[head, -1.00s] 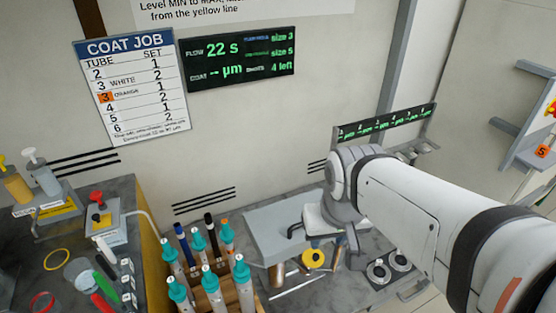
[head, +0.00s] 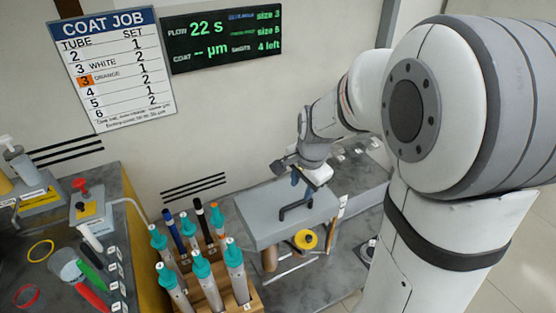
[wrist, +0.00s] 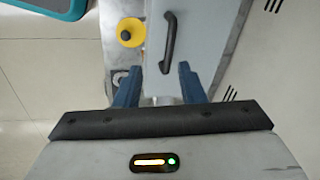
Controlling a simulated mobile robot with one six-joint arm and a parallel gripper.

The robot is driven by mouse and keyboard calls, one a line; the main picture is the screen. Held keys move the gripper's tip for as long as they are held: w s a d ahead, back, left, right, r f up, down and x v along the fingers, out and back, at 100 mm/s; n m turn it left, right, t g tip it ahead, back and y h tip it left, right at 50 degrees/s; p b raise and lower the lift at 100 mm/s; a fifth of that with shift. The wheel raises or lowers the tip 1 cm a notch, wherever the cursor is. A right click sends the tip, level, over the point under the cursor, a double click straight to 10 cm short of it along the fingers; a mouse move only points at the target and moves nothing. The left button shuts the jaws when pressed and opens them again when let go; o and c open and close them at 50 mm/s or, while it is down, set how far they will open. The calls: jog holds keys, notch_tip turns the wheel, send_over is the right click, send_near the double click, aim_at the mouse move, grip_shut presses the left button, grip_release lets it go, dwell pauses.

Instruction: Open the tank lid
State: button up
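The tank lid (head: 262,222) is a flat grey panel lying closed on the bench by the wall. It also shows in the wrist view (wrist: 205,30). A dark bar handle (wrist: 169,42) stands up from the lid and shows in the head view (head: 296,208). My gripper (wrist: 160,68) is open, with its two blue fingers apart and nothing between them. In the wrist view the handle lies just beyond the fingertips, roughly centred between them. In the head view my gripper is over the lid, above the handle; the exact gap cannot be told.
A yellow round piece with a dark middle (head: 305,240) sits beside the tank, also in the wrist view (wrist: 131,32). A wooden rack (head: 245,297) with several teal-topped tubes stands at the front left of the lid. The wall with dark slots (head: 195,185) is behind.

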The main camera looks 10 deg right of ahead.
aim_at(295, 204)
jog(key=w+f, duration=0.1)
jog(key=f, duration=0.2)
jog(key=w+f+m, duration=0.1)
jog(key=f, duration=0.3)
jog(key=w+f+m, duration=0.1)
jog(key=w+f, duration=0.1)
jog(key=f, duration=0.1)
jog(key=shift+a+f+b, duration=0.2)
jog(key=shift+f+b, duration=0.05)
jog(key=shift+b, duration=0.1)
jog(key=shift+c, duration=0.6)
grip_shut()
